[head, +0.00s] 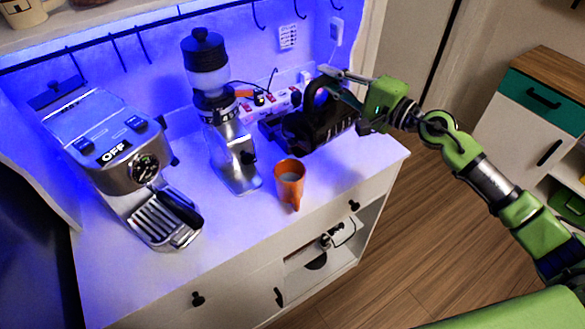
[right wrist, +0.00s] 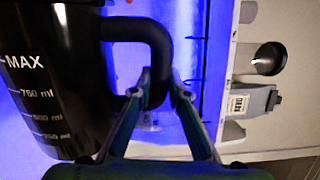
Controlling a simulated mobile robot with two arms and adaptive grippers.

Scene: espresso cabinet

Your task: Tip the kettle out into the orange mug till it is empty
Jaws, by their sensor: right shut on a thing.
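The black kettle (head: 312,128) is at the right end of the counter, behind and right of the orange mug. My right gripper (head: 335,84) is shut on the kettle's handle. In the right wrist view the fingers (right wrist: 160,82) close around the black handle (right wrist: 157,50), and the kettle body (right wrist: 50,80) shows white volume marks and "MAX". I cannot tell whether the kettle's base touches the counter. The orange mug (head: 290,181) stands upright near the counter's front edge, apart from the kettle, with something pale inside. My left gripper is not in view.
A coffee grinder (head: 225,140) stands left of the mug, and an espresso machine (head: 135,165) marked OFF is further left. A power strip (head: 270,102) with plugs lies behind the kettle. Hooks hang from a rail above. The counter (head: 345,175) is clear right of the mug.

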